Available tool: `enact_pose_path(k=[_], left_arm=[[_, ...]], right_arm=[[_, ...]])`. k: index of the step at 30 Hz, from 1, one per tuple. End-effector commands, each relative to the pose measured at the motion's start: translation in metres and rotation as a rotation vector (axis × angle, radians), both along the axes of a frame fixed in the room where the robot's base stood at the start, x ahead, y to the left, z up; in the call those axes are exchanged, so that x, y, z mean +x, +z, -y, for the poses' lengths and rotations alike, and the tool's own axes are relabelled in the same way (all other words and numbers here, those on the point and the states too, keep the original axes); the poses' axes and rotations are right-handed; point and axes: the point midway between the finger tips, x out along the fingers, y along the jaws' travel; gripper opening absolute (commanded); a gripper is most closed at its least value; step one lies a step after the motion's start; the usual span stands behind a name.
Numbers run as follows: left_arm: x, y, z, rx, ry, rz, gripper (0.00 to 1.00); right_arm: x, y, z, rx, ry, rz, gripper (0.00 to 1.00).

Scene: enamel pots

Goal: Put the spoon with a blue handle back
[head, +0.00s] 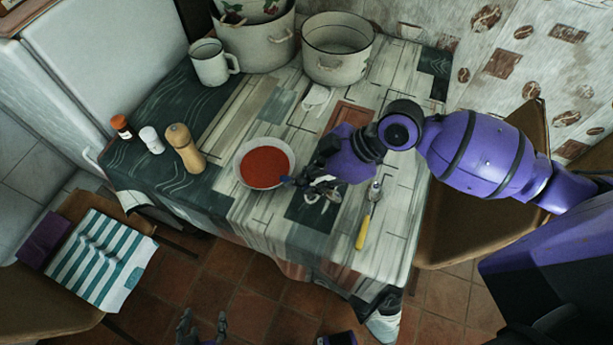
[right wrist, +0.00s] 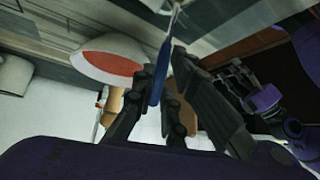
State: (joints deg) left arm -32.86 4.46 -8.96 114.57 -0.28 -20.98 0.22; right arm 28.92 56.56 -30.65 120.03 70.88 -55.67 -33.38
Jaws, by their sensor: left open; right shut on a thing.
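The spoon with a blue handle (right wrist: 158,78) is between the fingers of my right gripper (right wrist: 155,90) in the right wrist view, and its metal part runs up to the top edge. In the head view, a bit of the blue handle (head: 285,180) shows beside my right gripper (head: 308,183), which is shut on it just right of the bowl of red soup (head: 264,163). The rest of the spoon is hidden by the gripper there. My left gripper (head: 203,326) is open and empty at the bottom edge, below the table's front edge.
A yellow-handled utensil (head: 362,232) lies at the table's right front. A pepper mill (head: 184,148), white shaker (head: 151,140) and orange bottle (head: 122,127) stand left. A mug (head: 209,64) and enamel pots (head: 338,48) stand at the back. Chairs flank the table.

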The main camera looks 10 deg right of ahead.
Motion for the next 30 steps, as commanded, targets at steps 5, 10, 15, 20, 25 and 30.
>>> enact_pose_path(k=[5,10,15,20,25,30], left_arm=[[0.003,0.001,0.001,0.000,-0.002,0.005,0.49],[0.003,0.000,0.001,-0.001,-0.002,0.005,0.49],[0.001,-0.002,0.001,-0.001,-0.002,0.000,0.49],[0.000,-0.003,0.000,0.000,-0.001,-0.004,0.49],[-0.001,-0.003,0.000,-0.001,-0.001,-0.005,0.49],[-0.002,-0.002,0.000,0.000,0.000,-0.006,0.49]], right_arm=[[0.000,-0.002,0.000,-0.001,-0.001,-0.001,0.26],[0.000,-0.002,0.000,-0.001,-0.001,-0.001,0.31],[0.000,-0.001,0.000,-0.001,0.000,0.000,0.31],[-0.001,0.009,0.009,-0.005,-0.001,0.000,0.31],[-0.007,0.035,0.031,-0.005,-0.002,0.000,0.31],[-0.012,0.063,0.053,-0.005,-0.001,-0.001,0.31]])
